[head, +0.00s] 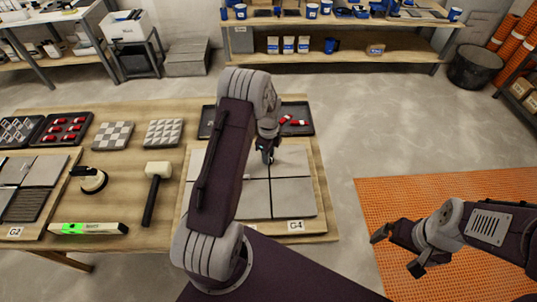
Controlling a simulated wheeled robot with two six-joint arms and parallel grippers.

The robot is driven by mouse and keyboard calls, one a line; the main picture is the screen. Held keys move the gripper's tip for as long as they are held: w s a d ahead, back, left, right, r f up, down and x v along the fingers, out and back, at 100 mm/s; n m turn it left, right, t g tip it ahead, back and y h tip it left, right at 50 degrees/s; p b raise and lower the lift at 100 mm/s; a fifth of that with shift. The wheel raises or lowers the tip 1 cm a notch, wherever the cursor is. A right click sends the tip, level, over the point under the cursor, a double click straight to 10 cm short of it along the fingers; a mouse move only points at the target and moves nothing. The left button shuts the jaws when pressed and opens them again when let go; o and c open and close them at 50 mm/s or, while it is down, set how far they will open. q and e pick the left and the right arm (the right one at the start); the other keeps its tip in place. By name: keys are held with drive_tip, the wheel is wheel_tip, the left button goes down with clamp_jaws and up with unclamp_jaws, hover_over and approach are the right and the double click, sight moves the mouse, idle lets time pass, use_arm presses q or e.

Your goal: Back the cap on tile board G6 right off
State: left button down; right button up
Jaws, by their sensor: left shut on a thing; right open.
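A board of grey tiles (292,190) lies on the table in the head view, partly behind my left arm. The tag on its front edge (295,226) is small and looks like G4; I cannot read a G6 tag. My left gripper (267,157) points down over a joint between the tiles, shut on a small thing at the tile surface. This appears to be the cap, but the fingers mostly hide it. My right gripper (398,250) is open and empty, off the table's right side, above the orange mat.
A rubber mallet (155,190), a green-lit level (88,229), a suction cup (93,180) and a second tile board tagged G2 (32,172) lie left. Trays with red pieces (65,128) stand behind. An orange mat (390,200) covers floor at right.

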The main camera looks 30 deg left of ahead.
use_arm(q)
drive_tip(key=n, duration=0.5)
drive_tip(key=shift+p, duration=0.35)
drive_tip(key=n, duration=0.5)
drive_tip(key=shift+n, duration=0.4)
drive_tip(key=n, duration=0.5)
drive_tip(key=shift+p, duration=0.4)
drive_tip(key=n, duration=0.5)
drive_tip(key=shift+w+n, duration=0.1)
drive_tip(key=shift+n, duration=0.3)
drive_tip(key=n, duration=2.1)
drive_tip(key=shift+r+n, duration=0.1)
drive_tip(key=shift+n, duration=0.2)
